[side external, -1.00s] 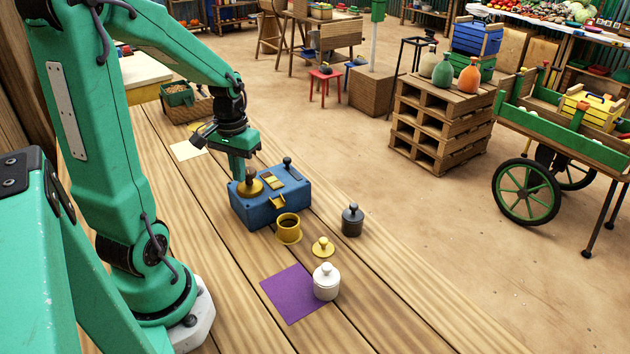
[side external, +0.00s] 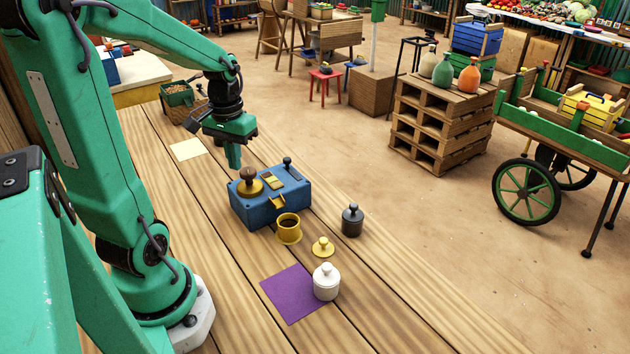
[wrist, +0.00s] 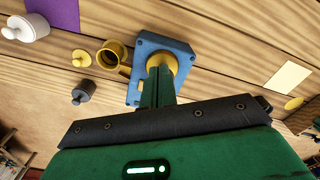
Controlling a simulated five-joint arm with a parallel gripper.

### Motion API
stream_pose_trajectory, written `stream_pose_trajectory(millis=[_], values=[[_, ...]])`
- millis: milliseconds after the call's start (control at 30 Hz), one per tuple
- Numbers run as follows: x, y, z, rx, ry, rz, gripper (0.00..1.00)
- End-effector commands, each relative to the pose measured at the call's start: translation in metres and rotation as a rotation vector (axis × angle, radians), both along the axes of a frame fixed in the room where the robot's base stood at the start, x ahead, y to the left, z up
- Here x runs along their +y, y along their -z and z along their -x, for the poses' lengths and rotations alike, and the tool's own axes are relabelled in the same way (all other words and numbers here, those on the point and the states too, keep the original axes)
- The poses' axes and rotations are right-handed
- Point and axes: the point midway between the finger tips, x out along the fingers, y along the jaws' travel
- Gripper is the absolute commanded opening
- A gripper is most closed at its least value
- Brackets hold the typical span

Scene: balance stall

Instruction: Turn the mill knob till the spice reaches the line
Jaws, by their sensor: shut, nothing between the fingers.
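The blue mill (side external: 272,200) stands on the wooden bench, with a brown knob (side external: 248,175) on a brass disc at its top left and a small dark lever at its top right. A yellow cup (side external: 289,227) stands at the mill's front, below its spout; dark contents show inside, but I cannot make out a line. My gripper (side external: 233,160) is shut and empty, up and to the left of the knob, apart from it. In the wrist view my shut fingers (wrist: 158,85) cover the knob and part of the brass disc (wrist: 165,61).
A yellow lid (side external: 323,247), a dark lidded jar (side external: 352,220) and a white lidded jar (side external: 326,282) stand in front of the mill. A purple mat (side external: 288,294) and a pale yellow sheet (side external: 188,149) lie flat on the bench.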

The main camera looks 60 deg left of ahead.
Motion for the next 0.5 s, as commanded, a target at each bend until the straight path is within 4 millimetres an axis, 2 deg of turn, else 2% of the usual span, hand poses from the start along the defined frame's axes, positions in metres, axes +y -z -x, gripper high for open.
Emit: stream_pose_trajectory(millis=[233, 500], values=[[0.0, -0.019, 0.0, -0.001, 0.0, -0.001, 0.0], [0.0, -0.023, 0.0, 0.001, 0.0, 0.001, 0.0]])
